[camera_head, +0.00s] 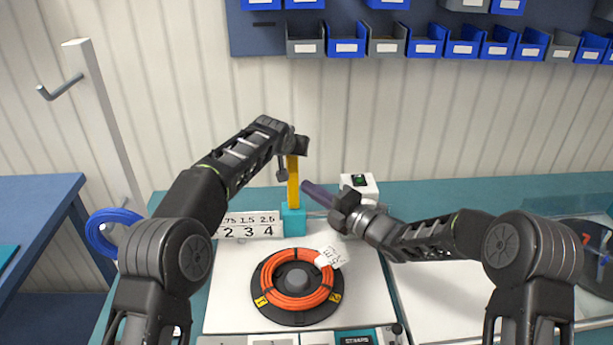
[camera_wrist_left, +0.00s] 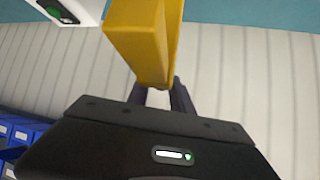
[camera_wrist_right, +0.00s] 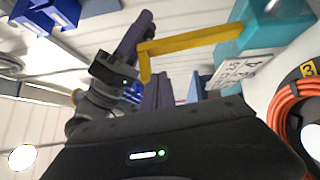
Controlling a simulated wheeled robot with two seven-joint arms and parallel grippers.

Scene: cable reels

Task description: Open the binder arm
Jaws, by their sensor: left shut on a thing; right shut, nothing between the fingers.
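The yellow binder arm (camera_head: 293,185) stands roughly upright from a teal block (camera_head: 292,220) behind the reel on the bench. Its top end is bent, as the right wrist view shows (camera_wrist_right: 195,42). My left gripper (camera_head: 290,152) is at the top of the yellow arm and shut on it. In the left wrist view the yellow arm (camera_wrist_left: 145,40) fills the space at the fingertips (camera_wrist_left: 162,92). My right gripper (camera_head: 306,186) is shut and empty, its fingers pointing left just right of the yellow arm. An orange cable coil (camera_head: 268,290) lies on a black disc in front.
A number plate (camera_head: 248,226) stands left of the teal block. A white box with a green button (camera_head: 359,187) is behind my right gripper. A blue coil (camera_head: 103,232) hangs at the left. Blue and grey bins (camera_head: 425,45) line the wall.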

